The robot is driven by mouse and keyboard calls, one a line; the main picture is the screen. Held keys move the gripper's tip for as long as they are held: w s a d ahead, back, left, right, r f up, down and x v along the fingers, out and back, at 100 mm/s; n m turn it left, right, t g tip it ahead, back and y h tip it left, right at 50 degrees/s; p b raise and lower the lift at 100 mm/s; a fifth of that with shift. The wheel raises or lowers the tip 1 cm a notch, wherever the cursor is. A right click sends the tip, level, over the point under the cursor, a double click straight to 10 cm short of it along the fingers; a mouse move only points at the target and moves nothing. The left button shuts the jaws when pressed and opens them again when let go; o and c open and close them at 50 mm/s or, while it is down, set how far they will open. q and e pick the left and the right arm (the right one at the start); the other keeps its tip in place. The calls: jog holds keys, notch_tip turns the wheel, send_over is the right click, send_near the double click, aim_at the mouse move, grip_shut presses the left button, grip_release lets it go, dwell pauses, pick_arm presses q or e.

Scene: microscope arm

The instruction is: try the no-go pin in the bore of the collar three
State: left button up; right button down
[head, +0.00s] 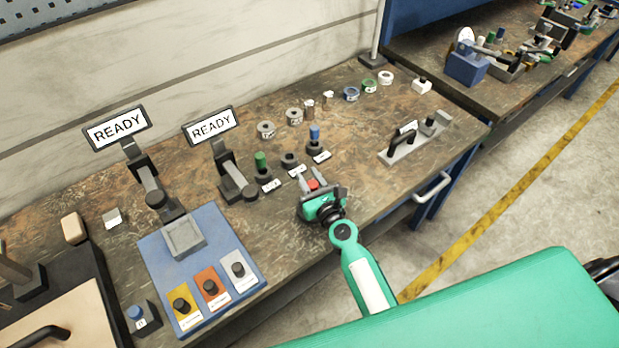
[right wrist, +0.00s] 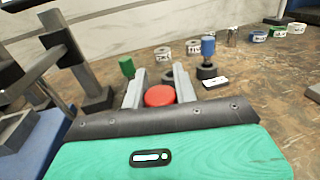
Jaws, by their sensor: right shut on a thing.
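My right gripper (head: 314,184) is shut on a red-capped pin (head: 313,183) above the bench's front part. In the right wrist view, the red cap (right wrist: 160,96) sits between the two grey fingers (right wrist: 159,88); its shank is hidden. A green-capped pin (head: 261,160) and a blue-capped pin (head: 314,133) stand in black holders, with an empty-looking black holder (head: 290,159) between them. Behind stand grey collars (head: 266,129) (head: 294,116) and smaller metal pieces (head: 309,106) (head: 328,98). Their tags are too small to read, so I cannot tell which is collar three. My left gripper is out of view.
Blue (head: 351,94), green (head: 369,86) and white (head: 386,78) rings stand farther right. A grey fixture (head: 416,142) is near the right edge. Two READY displays (head: 117,128) (head: 212,126) and a blue button panel (head: 211,247) are left. Bench between holders and fixture is clear.

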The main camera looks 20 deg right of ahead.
jog(key=shift+f+b, duration=0.6)
jog(key=shift+f, duration=0.1)
jog(key=shift+r, duration=0.1)
dwell(0.9)
jog(key=shift+r+p, duration=1.95)
jog(key=shift+p, duration=0.1)
jog(key=shift+r, duration=0.1)
notch_tip(320, 180, up, 5)
jog(key=p, duration=0.5)
